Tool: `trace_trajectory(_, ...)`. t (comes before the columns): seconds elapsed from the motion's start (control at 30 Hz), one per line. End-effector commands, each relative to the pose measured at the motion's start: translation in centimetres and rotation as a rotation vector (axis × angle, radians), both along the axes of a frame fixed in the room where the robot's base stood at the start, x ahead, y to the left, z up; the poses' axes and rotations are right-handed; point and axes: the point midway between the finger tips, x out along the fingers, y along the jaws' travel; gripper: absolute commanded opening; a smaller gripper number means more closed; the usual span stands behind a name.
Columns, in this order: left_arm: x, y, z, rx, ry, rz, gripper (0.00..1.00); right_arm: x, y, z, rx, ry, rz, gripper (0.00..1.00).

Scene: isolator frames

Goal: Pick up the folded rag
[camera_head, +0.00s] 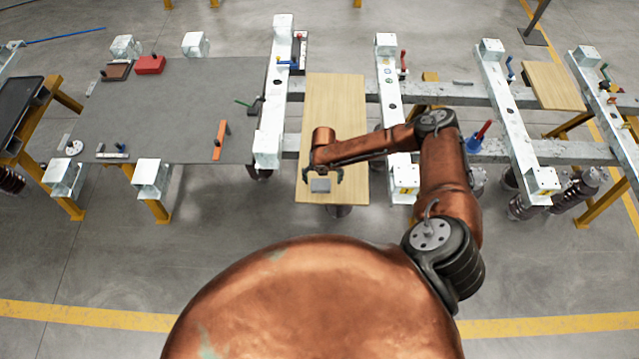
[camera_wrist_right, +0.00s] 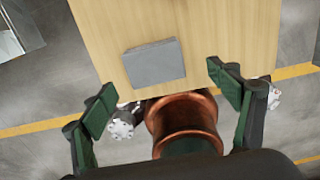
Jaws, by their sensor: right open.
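The folded rag is a small flat grey square (camera_head: 320,185) lying near the front end of a light wooden board. In the right wrist view the rag (camera_wrist_right: 154,63) lies flat on the board, close to its edge. My right gripper (camera_head: 322,174) is over the front of the board, just behind and above the rag. Its two dark green-padded fingers (camera_wrist_right: 164,86) are spread wide and empty, and the rag shows between and beyond them, apart from both. My left gripper is not in view.
The wooden board (camera_head: 335,110) lies between white metal beams (camera_head: 272,105) and (camera_head: 393,100). A grey tabletop (camera_head: 190,110) at left holds a red block (camera_head: 150,64) and an orange piece (camera_head: 220,140). A red-and-blue tool (camera_head: 479,137) stands right of my arm.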

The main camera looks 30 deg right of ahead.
Motion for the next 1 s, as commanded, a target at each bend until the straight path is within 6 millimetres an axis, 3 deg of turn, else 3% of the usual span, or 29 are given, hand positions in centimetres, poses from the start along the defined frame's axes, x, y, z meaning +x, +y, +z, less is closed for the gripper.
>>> trace_trajectory(0.23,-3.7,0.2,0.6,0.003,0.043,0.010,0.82,0.4,0.6,-3.8,-0.002,0.008,-0.003,0.82)
trace_trajectory(0.33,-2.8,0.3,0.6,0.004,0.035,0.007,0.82,0.4,0.5,-4.8,-0.001,0.009,-0.003,0.82)
trace_trajectory(0.5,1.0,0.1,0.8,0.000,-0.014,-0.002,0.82,0.4,0.4,-5.2,-0.001,0.008,-0.005,0.82)
trace_trajectory(0.57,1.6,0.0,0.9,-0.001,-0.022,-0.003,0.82,0.4,0.4,-5.2,-0.001,0.008,-0.005,0.82)
trace_trajectory(0.63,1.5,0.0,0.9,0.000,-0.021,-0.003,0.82,0.4,0.4,-5.2,-0.001,0.008,-0.004,0.81)
trace_trajectory(1.0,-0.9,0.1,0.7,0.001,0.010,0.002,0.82,0.4,0.4,-5.2,0.000,0.007,-0.005,0.56)
